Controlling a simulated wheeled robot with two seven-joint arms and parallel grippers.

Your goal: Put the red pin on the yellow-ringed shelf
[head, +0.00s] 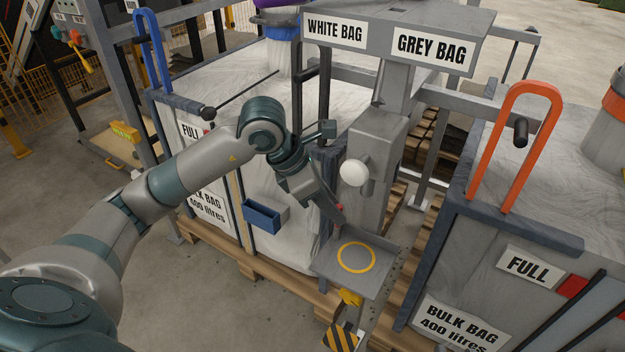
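The yellow-ringed shelf (384,264) is a small grey tray on the post between the two bulk bags. Its yellow ring (341,246) lies on its flat top, with nothing standing inside it. My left gripper (335,214) reaches in from the left and points down at the shelf's back left edge. Its fingers look shut on the red pin (338,208), of which only small red parts show at the fingertips. The pin is close to the shelf's back left corner, outside the ring; I cannot tell whether it touches. My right gripper is not in view.
A white ball knob (353,173) sticks out from the grey post box above the shelf. A blue bin (265,216) hangs on the left bag's front. An orange handle (513,140) stands at right, a blue handle (152,50) at left. A striped block (340,338) sits below the shelf.

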